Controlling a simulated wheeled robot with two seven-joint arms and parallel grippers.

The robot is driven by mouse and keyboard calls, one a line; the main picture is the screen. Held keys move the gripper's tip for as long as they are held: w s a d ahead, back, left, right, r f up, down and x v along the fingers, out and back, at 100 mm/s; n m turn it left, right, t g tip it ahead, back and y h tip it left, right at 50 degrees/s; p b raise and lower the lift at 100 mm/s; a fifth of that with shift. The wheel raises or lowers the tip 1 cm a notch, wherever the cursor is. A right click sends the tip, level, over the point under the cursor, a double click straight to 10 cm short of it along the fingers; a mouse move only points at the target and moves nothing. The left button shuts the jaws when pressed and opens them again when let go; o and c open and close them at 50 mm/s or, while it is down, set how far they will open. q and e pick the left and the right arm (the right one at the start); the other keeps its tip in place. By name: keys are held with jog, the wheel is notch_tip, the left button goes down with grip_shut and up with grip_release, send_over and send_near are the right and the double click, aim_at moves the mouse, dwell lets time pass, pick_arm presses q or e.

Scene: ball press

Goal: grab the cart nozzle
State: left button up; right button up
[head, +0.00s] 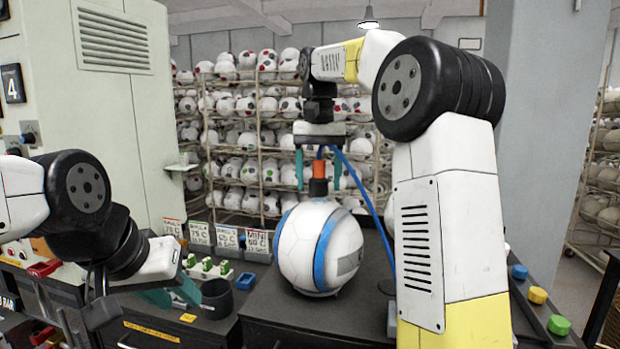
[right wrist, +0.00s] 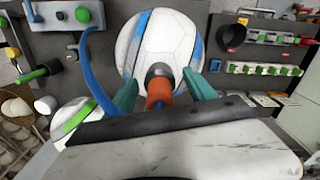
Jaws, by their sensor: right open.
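The cart nozzle (head: 319,169), orange with a black lower end, stands upright over the top of a white and blue ball (head: 303,243). A blue hose (head: 365,195) runs from it down to the right. My right gripper (head: 319,172) is open above the ball, with one teal finger on each side of the nozzle. In the right wrist view the orange nozzle (right wrist: 160,92) lies between the two fingers, with a visible gap on both sides. My left gripper (head: 173,294) is low at the left, its teal fingers apart and empty, near a dark cup.
The ball rests on a dark bench (head: 310,315). A dark cup (head: 217,298), green-topped pieces (head: 205,266) and price cards (head: 228,238) are to its left. Yellow and green knobs (head: 558,324) line the right edge. Racks of balls (head: 240,130) stand behind.

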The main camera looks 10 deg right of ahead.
jog(key=c, duration=1.3)
grip_shut()
jog(key=shift+r, duration=0.1)
